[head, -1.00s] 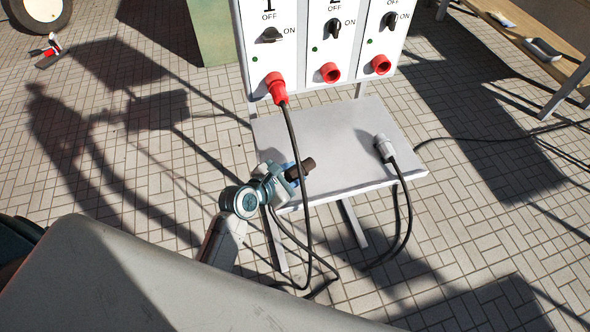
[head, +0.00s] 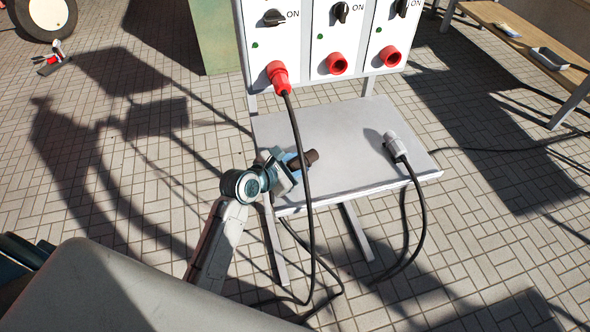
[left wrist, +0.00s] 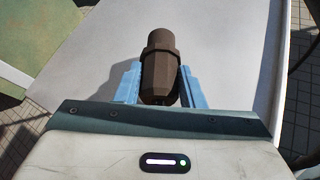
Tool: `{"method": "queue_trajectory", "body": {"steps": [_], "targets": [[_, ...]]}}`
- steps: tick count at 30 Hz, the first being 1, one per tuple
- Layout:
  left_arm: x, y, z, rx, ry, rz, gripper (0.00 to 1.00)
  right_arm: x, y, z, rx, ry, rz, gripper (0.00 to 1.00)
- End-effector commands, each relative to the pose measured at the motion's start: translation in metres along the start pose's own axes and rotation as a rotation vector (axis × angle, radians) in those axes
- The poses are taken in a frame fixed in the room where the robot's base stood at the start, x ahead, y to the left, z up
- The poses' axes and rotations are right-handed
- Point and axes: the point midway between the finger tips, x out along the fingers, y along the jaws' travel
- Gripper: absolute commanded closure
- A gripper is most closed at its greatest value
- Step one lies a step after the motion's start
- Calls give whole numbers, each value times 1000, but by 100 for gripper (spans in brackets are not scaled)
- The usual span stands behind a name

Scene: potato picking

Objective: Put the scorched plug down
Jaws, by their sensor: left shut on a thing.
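The scorched plug (left wrist: 160,68) is dark brown. In the left wrist view it sits between the two blue fingers of my left gripper (left wrist: 158,88), which is shut on it. In the head view the plug (head: 311,157) points right over the left part of the grey shelf (head: 345,125) below the sockets. I cannot tell whether the plug touches the shelf. My left gripper (head: 290,166) is at the shelf's front left. My right gripper is not in view.
A red plug (head: 278,75) is in the left socket, its cable hanging in front of the shelf. A grey plug (head: 396,146) lies at the shelf's right. Two red sockets (head: 337,63) (head: 390,56) are empty. The shelf's middle is clear.

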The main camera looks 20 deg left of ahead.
Motion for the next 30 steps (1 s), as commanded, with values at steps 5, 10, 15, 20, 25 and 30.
{"method": "queue_trajectory", "body": {"steps": [5, 10, 15, 20, 25, 30], "targets": [[-1, 1, 2, 1, -1, 1, 94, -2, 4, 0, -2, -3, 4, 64], [0, 0, 0, 0, -1, 1, 94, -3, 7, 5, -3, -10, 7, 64], [0, 0, -1, 1, -1, 1, 43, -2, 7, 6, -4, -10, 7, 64], [1, 0, -1, 1, -1, 1, 43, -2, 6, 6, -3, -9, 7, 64], [-4, 1, 1, 2, 0, 1, 43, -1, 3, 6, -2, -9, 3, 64], [-33, 0, 0, 6, 0, 2, 43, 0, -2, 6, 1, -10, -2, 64]]}}
